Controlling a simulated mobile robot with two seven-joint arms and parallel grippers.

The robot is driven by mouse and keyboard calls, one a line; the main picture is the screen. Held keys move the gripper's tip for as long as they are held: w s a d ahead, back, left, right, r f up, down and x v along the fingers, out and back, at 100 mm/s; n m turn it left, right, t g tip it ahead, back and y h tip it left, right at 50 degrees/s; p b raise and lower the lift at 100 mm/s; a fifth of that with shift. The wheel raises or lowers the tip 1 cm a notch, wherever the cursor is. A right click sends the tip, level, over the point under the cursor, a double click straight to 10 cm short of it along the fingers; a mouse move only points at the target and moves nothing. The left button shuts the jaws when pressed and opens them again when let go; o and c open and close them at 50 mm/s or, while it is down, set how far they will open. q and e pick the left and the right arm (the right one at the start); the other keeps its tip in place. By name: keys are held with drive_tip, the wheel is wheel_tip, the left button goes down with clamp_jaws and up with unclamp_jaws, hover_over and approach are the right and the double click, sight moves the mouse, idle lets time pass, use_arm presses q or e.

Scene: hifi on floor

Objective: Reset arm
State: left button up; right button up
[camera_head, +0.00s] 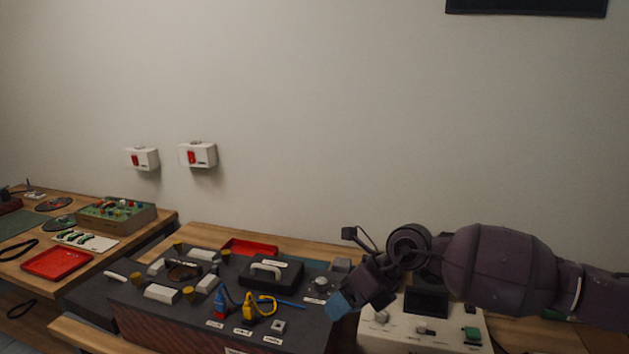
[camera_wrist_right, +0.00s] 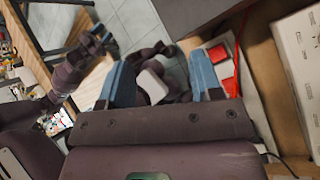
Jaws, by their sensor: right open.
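My right arm comes in from the right in the head view. Its gripper (camera_head: 343,304) has blue fingertips and hangs over the right end of the dark hi-fi panel, left of the white control box. In the right wrist view the two blue fingers of this gripper (camera_wrist_right: 162,82) stand apart, with nothing held between them. Dark purple arm parts of mine also show at the left of the right wrist view.
The dark panel (camera_head: 205,318) carries white handles, a black case (camera_head: 270,272) and blue and yellow plugs (camera_head: 258,308). The white control box (camera_head: 440,335) is under my right forearm.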

drive_tip(key=s+a+r+m+t+y, duration=0.2)
drive_tip(key=a+r+m+y, duration=0.4)
drive_tip(key=a+r+y, duration=0.3)
drive_tip(key=w+d+f+m+t+h, duration=0.3)
drive_tip(key=d+m+t, duration=0.6)
drive_tip(key=m+t, duration=0.65)
drive_tip(key=s+d+f+m+g+h, duration=0.1)
drive_tip(key=s+d+f+m+h, duration=0.2)
drive_tip(key=d+f+m+h, duration=0.35)
drive_tip(key=s+d+f+m+g+h, duration=0.1)
drive_tip(key=s+d+f+m+h, duration=0.25)
drive_tip(key=d+f+m, duration=0.55)
drive_tip(key=s+d+f+m+g+h, duration=0.2)
drive_tip(key=s+d+f+m, duration=0.1)
drive_tip(key=s+f, duration=0.6)
drive_tip(key=s+d+f+m+g+h, duration=0.2)
drive_tip(key=s+d+f+m, duration=0.1)
drive_tip(key=s+f, duration=0.6)
drive_tip(key=s+m, duration=0.1)
drive_tip(key=s, duration=0.3)
drive_tip(key=shift+d+f+g, duration=0.15)
drive_tip(key=shift+f+g, duration=0.2)
